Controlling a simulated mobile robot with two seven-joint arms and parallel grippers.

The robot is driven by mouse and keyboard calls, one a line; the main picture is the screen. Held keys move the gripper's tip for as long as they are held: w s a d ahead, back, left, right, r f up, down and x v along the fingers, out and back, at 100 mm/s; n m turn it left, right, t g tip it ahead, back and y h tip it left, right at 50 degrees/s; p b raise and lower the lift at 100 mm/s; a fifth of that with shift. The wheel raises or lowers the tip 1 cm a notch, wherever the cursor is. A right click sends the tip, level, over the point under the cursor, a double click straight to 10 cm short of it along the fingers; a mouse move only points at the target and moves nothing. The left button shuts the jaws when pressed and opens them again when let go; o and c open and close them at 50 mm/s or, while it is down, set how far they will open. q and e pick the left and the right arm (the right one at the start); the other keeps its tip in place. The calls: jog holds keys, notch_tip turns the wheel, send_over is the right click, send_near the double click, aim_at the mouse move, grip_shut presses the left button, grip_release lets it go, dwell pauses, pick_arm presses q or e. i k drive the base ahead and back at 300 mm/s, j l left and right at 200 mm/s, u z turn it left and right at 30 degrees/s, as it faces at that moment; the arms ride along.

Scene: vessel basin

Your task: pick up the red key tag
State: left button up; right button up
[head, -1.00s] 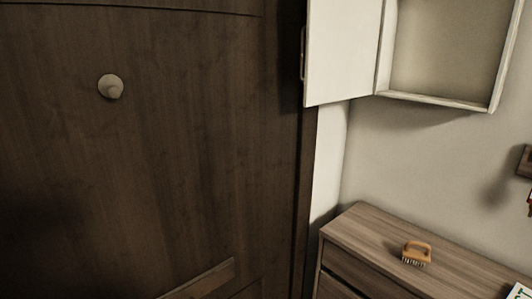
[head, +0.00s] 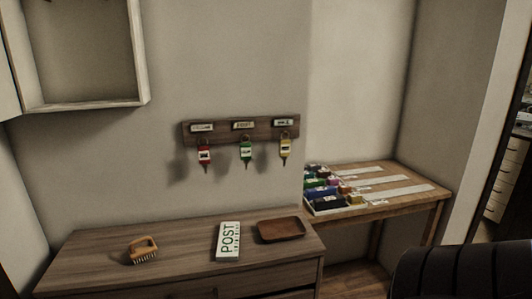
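The red key tag (head: 204,155) hangs from the left place of a dark wooden key rack (head: 240,131) on the wall. A key hangs below it. A green key tag (head: 246,151) hangs in the middle and a yellow key tag (head: 285,147) at the right. Small labels sit on the rack above each tag; I cannot read them surely. Neither of my grippers is in view.
Below the rack, a wooden cabinet top holds a brush (head: 143,250), a POST sign (head: 228,241) and a brown tray (head: 281,230). An open wall cabinet (head: 78,53) is at upper left. A side table (head: 409,180) holds several coloured items. A dark rounded shape (head: 455,272) fills the lower right.

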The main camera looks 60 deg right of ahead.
aim_at(204, 151)
jog(key=z, duration=1.65)
